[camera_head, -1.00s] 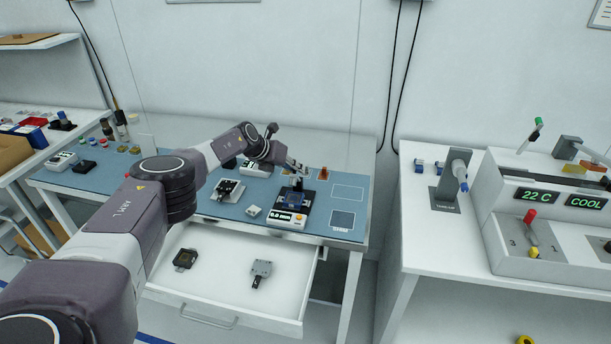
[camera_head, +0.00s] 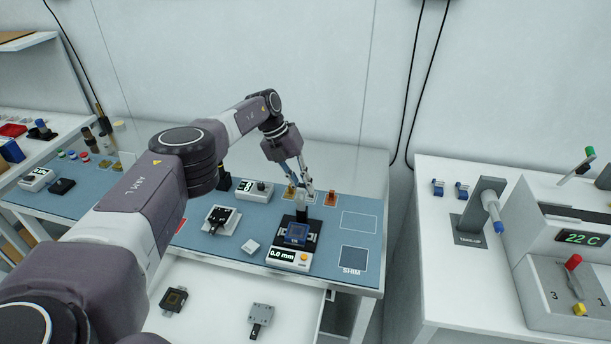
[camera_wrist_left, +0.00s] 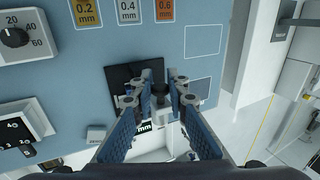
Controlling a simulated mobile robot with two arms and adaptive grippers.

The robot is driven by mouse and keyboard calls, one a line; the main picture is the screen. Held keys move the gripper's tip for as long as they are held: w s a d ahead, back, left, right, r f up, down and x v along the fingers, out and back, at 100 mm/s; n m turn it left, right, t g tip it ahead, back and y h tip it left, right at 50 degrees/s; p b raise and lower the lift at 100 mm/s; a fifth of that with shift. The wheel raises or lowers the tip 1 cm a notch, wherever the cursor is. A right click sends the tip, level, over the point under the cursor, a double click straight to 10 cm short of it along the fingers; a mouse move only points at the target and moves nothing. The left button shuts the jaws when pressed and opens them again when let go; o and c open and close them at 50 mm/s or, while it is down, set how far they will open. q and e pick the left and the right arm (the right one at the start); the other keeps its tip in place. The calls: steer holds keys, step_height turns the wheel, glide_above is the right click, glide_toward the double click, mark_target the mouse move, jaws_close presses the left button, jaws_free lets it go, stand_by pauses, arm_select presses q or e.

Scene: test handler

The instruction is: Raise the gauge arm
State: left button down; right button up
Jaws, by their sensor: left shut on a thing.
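The thickness gauge (camera_head: 288,257) stands on the blue bench mat, with a dark base, a white front and a display reading 0.0 mm. A blue square piece (camera_head: 296,233) sits on its dark plate. My left gripper (camera_head: 308,191) points down at the top of the gauge, at its upright. In the left wrist view the fingers (camera_wrist_left: 161,88) are shut on the dark knob of the gauge arm (camera_wrist_left: 159,90). The fingers hide much of the gauge arm, so its exact height cannot be told. My right gripper is not in view.
Orange (camera_head: 331,198) and yellow shim pieces lie behind the gauge. An outlined SHIM square (camera_head: 353,259) is to its right. A black-and-white fixture (camera_head: 221,219) and a small white block (camera_head: 250,246) are to its left. An open drawer (camera_head: 215,300) holds two parts below.

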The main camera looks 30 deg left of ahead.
arm_select(q)
steer(key=shift+w, duration=0.1)
steer(key=c, duration=1.9)
jaws_free()
steer(key=shift+f, duration=0.1)
steer(key=shift+c, duration=0.2)
steer(key=v, duration=1.2)
steer(key=shift+a, duration=0.15)
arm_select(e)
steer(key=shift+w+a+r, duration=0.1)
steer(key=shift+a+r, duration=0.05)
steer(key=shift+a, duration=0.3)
arm_select(q)
steer(key=shift+f, duration=0.1)
